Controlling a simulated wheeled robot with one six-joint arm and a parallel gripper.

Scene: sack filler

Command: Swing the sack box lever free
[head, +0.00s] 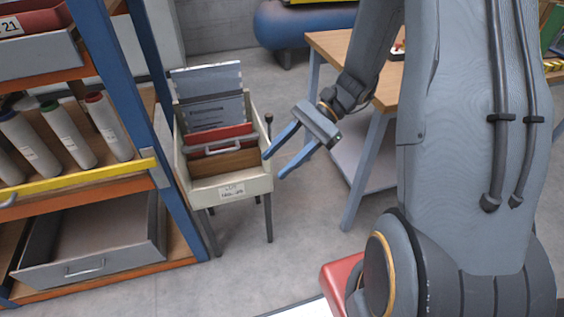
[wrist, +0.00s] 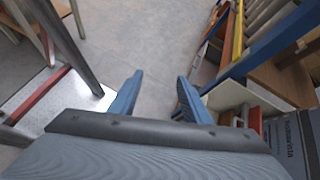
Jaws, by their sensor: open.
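The sack box (head: 231,188) is a cream bin on dark legs, left of centre in the head view. Grey printed sacks (head: 214,92) stand in it behind a red plate (head: 218,140) with a pale handle. The lever (head: 268,120), a thin dark rod with a round knob, stands upright at the box's right side. My gripper (head: 273,165) is open and empty, its blue fingertips close to the box's right side, below the lever knob. In the wrist view the fingers (wrist: 160,79) are apart over floor, with the box (wrist: 228,96) to their right. I cannot make out the lever there.
A blue and orange rack (head: 181,175) with rolls and an open drawer (head: 92,240) stands left of the box. A wooden-topped table (head: 330,45) stands behind my gripper to the right. A blue tank (head: 290,28) lies at the back. Floor before the box is clear.

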